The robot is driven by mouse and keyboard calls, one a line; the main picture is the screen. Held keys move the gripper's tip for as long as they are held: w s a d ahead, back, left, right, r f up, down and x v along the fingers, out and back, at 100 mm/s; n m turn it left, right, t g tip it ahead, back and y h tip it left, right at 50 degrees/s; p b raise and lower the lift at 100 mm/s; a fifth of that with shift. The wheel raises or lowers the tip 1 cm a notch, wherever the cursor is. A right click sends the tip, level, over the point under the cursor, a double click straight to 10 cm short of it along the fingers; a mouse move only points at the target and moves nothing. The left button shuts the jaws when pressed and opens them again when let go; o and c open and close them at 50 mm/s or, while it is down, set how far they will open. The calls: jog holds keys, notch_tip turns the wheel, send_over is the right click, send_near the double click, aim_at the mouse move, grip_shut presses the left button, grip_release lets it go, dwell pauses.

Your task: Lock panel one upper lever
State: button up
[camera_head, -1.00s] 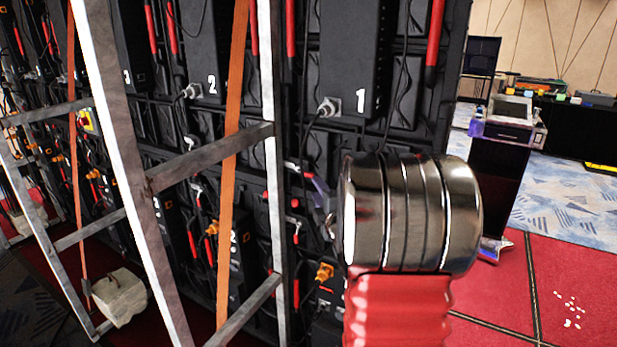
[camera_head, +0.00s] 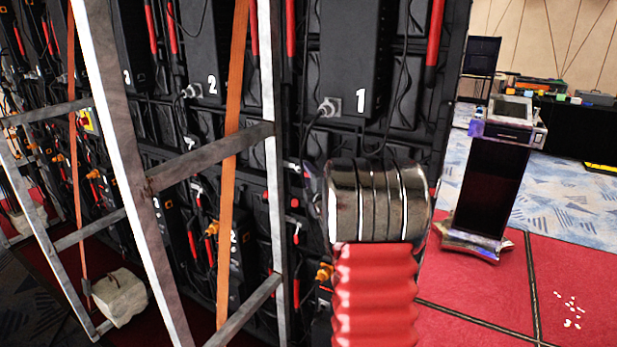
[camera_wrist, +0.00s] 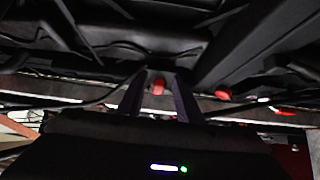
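Panel one (camera_head: 345,60), a black panel marked with a white "1", stands on the back of the video wall. My wrist covers the wall below it in the head view, so the upper lever cannot be made out there. In the wrist view, my gripper (camera_wrist: 160,84) has its two dark fingers apart. A small red lever end (camera_wrist: 158,87) shows between them; I cannot tell whether they touch it. A second red end (camera_wrist: 223,93) is to the right. In the head view the fingers are mostly hidden behind my wrist.
A metal frame (camera_head: 205,158) with an orange strap (camera_head: 228,170) stands close on the left. A grey weight (camera_head: 119,297) sits at its foot. A dark stand (camera_head: 490,185) is on the right. Red carpet at the lower right is mostly clear.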

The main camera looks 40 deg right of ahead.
jog(key=shift+c, duration=0.5)
grip_shut()
jog(key=shift+a+f, duration=0.1)
jog(key=shift+a, duration=0.1)
jog(key=shift+d, duration=0.1)
